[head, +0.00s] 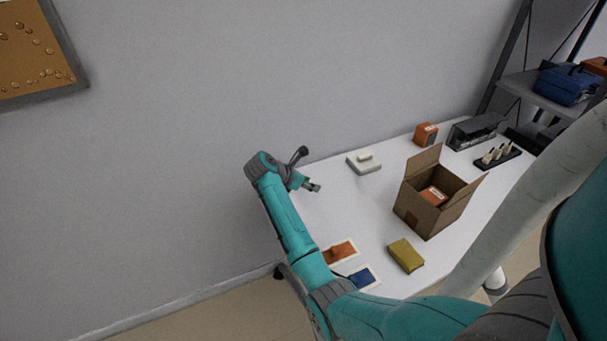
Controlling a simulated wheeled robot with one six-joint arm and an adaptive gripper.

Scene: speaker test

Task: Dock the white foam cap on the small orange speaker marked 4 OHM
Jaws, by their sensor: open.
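A white block with a raised grip on top, which looks like the foam cap (363,163), lies on the white table near its back edge. A small orange box-shaped speaker (425,134) stands at the back, right of the cap. Another orange item with a pale label (433,195) sits inside the open cardboard box (427,217); its lower part is hidden. I cannot read the markings on either, so I cannot tell which is 4 OHM. My gripper (310,169) is open and empty, left of the cap and apart from it.
A yellow block (406,256) lies at the front. An orange pad (340,251) and a blue pad (361,278) lie beside my arm. A grey device (474,131) and a black rack with white pegs (498,156) stand back right.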

